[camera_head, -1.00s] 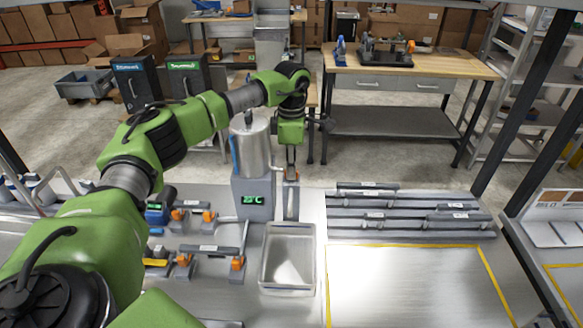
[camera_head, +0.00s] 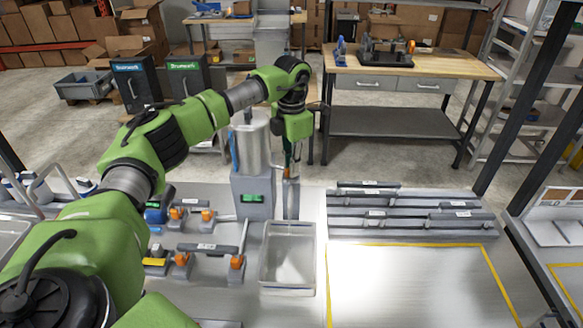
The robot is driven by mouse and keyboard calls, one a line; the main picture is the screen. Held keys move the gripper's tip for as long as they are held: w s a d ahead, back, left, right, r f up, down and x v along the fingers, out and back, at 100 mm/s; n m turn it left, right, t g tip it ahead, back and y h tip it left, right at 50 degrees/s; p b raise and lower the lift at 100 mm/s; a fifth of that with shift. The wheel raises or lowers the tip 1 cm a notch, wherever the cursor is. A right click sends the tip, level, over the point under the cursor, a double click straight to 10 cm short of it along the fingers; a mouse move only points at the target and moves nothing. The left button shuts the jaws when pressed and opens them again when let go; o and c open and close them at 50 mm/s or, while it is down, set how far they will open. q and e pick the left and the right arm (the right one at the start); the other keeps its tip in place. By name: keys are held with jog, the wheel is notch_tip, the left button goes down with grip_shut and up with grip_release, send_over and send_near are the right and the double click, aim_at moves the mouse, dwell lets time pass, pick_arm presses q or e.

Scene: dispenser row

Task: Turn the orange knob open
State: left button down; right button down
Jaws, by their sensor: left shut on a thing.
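A metal dispenser tank (camera_head: 251,146) stands on a grey base with a small green display (camera_head: 252,198), behind the clear bin. My left gripper (camera_head: 291,168) points down at the right side of the dispenser, above a narrow grey upright strip. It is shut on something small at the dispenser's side. The fingers mostly hide what they hold; it fits the orange knob by its place, but its angle is too small to read. My right gripper is not in view.
An open clear bin (camera_head: 288,262) stands in front of the dispenser. Clamps with orange parts (camera_head: 237,262) lie to the left. Grey rails (camera_head: 410,212) lie to the right, behind a clear yellow-taped area (camera_head: 415,285).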

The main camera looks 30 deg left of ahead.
pick_arm(q)
jog(key=n+b, duration=0.1)
jog(key=n, duration=0.4)
jog(key=shift+r+n, duration=0.1)
jog(key=shift+n, duration=0.2)
jog(key=n, duration=0.5)
jog(key=shift+w+n, duration=0.1)
jog(key=shift+n, duration=0.2)
jog(key=shift+a+r, duration=0.1)
jog(key=c, duration=2.1)
grip_release()
notch_tip(320, 180, up, 12)
